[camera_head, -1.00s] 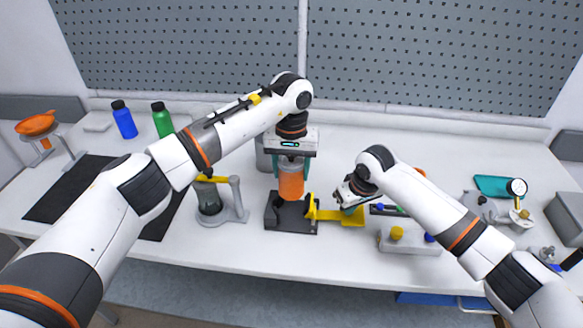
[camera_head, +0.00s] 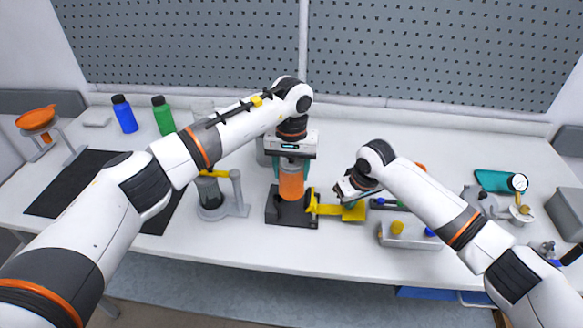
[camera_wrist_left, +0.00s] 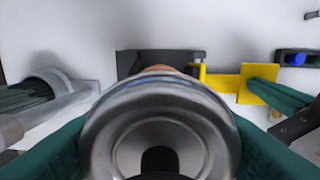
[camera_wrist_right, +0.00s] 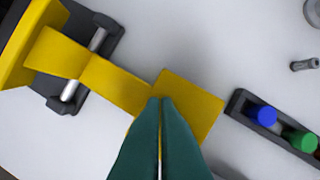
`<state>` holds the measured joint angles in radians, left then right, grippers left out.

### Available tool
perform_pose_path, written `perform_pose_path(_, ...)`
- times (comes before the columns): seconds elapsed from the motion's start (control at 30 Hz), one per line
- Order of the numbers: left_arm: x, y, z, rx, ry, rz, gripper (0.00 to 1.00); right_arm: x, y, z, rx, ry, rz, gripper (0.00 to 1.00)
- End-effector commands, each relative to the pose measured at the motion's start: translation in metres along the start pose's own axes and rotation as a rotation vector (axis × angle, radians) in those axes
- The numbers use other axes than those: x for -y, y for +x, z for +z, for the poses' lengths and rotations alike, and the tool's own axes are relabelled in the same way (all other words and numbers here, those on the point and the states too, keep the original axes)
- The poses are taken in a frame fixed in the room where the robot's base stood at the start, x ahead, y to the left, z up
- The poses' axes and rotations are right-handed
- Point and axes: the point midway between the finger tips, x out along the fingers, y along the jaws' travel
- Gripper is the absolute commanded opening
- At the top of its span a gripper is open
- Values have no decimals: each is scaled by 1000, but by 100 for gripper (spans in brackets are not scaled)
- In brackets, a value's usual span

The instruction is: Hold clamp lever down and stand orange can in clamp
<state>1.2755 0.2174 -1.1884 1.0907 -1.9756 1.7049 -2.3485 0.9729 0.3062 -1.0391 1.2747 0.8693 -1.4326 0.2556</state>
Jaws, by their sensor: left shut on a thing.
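The orange can (camera_head: 291,183) is upright in my left gripper (camera_head: 291,163), which is shut around its upper part. Its silver top (camera_wrist_left: 160,135) fills the lower middle of the left wrist view. The can's lower end is at the dark clamp (camera_head: 287,212); I cannot tell if it touches the base. The yellow clamp lever (camera_head: 340,210) extends right from the clamp. In the right wrist view, the fingertips of my right gripper (camera_wrist_right: 162,104) are together on the lever's wide yellow end (camera_wrist_right: 190,105). The right gripper looks shut, with nothing visible between its fingers.
A grey stand with a dark cup (camera_head: 212,197) is left of the clamp. A white block with a yellow knob (camera_head: 410,236) and a dark tray with coloured caps (camera_wrist_right: 240,106) are to the right. Blue (camera_head: 124,115) and green (camera_head: 162,117) bottles stand back left.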

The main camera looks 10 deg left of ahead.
Motion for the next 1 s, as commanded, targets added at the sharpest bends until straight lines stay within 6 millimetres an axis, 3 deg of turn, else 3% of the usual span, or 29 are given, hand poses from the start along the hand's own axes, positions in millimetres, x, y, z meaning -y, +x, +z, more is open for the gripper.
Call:
perform_pose_path(0.7,1,35,0,-1,1,0,26,0,1,-1,-3,0,1,0)
perform_pose_path(1.0,1,38,0,0,1,-1,26,0,1,-1,-3,0,1,0)
